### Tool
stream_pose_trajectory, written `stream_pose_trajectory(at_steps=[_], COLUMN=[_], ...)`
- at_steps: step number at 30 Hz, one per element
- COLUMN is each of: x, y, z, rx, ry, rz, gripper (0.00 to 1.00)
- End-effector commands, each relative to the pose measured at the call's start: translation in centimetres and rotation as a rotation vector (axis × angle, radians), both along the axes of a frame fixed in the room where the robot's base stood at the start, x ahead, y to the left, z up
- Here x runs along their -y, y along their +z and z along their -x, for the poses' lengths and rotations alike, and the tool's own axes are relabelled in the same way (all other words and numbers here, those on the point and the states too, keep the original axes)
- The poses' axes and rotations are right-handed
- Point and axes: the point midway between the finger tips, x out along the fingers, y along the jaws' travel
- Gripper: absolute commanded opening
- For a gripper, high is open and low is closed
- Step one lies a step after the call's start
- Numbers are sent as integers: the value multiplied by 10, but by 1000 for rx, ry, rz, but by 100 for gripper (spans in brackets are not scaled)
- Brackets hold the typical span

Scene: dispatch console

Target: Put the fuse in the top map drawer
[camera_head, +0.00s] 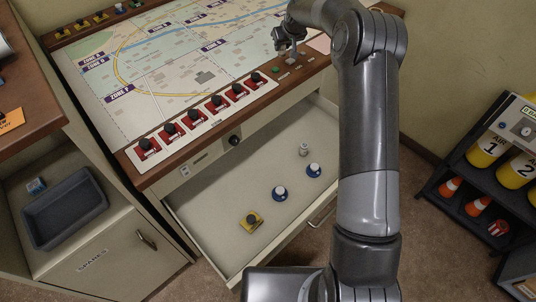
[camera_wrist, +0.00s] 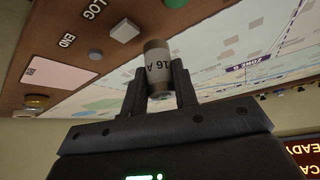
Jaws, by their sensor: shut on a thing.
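My gripper (camera_wrist: 159,84) is shut on a small pale cylinder with a darker end, the fuse (camera_wrist: 156,62), marked "16 A" in the wrist view. In the head view my gripper (camera_head: 290,48) is over the console's back right part, near the map's right edge; the fuse is hard to make out there. The top map drawer (camera_head: 215,186) is pulled open below the console front.
A row of red switches with black knobs (camera_head: 218,102) lines the console's front edge. A button and label panel (camera_head: 290,66) is beside my gripper. The drawer's back left floor is bare. A grey tray (camera_head: 66,208) is at left, and a rack with yellow cylinders (camera_head: 486,150) at right.

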Motion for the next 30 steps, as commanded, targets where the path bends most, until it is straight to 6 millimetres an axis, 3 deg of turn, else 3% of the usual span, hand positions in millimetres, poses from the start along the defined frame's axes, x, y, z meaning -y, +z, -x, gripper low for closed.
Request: stream_pose_trajectory(at_steps=[1, 3, 9, 17, 24, 30], x=[30, 64, 135, 160, 178, 187], y=[-8, -17, -39, -84, -129, -153], z=[6, 16, 51, 115, 197, 256], rx=[-2, -2, -2, -4, -3, -2], ry=[-47, -103, -223, -273, -325, -362], rz=[2, 1, 2, 2, 1, 0], gripper=[3, 3, 3, 3, 3, 3])
